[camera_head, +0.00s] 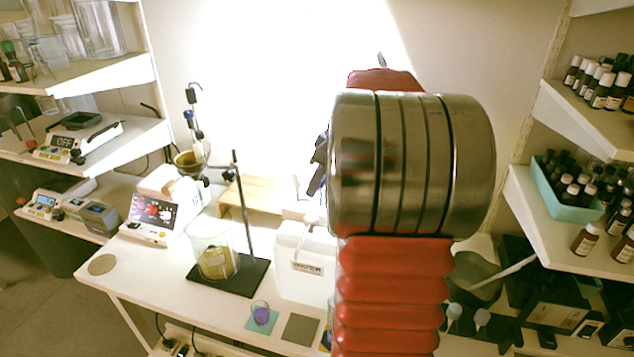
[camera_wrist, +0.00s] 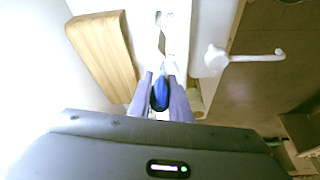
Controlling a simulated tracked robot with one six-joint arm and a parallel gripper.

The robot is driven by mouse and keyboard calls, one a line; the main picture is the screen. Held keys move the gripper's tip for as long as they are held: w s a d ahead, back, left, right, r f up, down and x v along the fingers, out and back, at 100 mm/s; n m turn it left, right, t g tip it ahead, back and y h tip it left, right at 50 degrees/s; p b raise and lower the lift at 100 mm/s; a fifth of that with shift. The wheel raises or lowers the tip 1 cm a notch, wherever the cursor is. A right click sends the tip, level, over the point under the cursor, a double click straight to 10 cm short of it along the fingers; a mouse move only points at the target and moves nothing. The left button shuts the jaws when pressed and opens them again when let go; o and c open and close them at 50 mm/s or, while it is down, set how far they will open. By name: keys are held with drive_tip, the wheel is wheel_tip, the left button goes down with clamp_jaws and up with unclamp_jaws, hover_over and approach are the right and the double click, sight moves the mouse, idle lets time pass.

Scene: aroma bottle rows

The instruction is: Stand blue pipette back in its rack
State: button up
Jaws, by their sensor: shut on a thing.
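In the wrist view the blue pipette (camera_wrist: 159,94) is between the two purple-grey fingers of my gripper (camera_wrist: 160,98), which is shut on it. Its bulb faces the camera; the rest of it is hidden or lost in the glare. In the camera_head view only a dark part of my gripper (camera_head: 317,178) shows beside my arm, and the pipette cannot be made out. A white upright piece (camera_wrist: 175,35) lies beyond the fingers in the wrist view; I cannot tell whether it is the pipette's rack.
A wooden stand (camera_head: 262,192) is on the bench; a wooden piece (camera_wrist: 100,52) shows left of my gripper. A white hooked part (camera_wrist: 240,57) is to the right.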

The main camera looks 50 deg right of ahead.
drive_tip(key=shift+f, duration=0.5)
drive_tip(key=o, duration=0.7)
drive_tip(key=shift+s+r, duration=0.1)
drive_tip(key=shift+r, duration=0.05)
drive_tip(key=shift+v, duration=2.4)
drive_tip(key=shift+r, duration=0.1)
drive_tip(key=shift+r, duration=2.4)
